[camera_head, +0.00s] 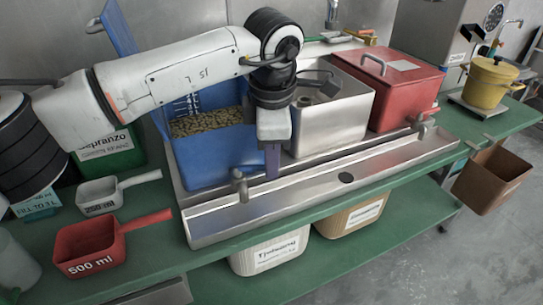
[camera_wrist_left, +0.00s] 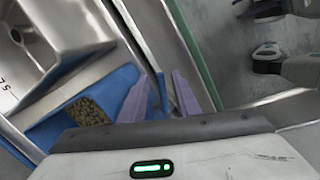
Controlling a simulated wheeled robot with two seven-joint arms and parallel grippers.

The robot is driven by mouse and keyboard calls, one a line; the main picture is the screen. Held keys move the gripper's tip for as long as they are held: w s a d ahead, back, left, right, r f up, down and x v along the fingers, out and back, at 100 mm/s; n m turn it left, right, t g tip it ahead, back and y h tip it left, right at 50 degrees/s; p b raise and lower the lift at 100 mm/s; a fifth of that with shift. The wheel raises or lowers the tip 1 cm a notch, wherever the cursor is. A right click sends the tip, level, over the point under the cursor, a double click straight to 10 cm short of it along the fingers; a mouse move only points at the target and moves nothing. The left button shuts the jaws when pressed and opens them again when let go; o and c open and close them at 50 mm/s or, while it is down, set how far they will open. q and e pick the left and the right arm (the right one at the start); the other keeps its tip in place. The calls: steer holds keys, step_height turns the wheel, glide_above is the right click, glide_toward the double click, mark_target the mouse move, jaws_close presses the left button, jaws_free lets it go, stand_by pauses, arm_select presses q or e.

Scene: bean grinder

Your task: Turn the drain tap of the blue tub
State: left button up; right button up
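The blue tub (camera_head: 207,160) stands at the left end of the steel trough, with pale beans (camera_head: 208,121) in it. A grey metal drain tap (camera_head: 240,184) sits at its front right, over the trough.
A steel tub (camera_head: 330,118) and a lidded red tub (camera_head: 400,88) stand to the right along the steel trough (camera_head: 310,195). A red scoop (camera_head: 90,248) and a white scoop (camera_head: 100,194) lie on the green bench at left. Labelled bins stand below.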

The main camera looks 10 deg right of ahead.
arm_select(q)
step_height(320, 180, up, 10)
steer(key=s, duration=0.2)
stand_by(0.5)
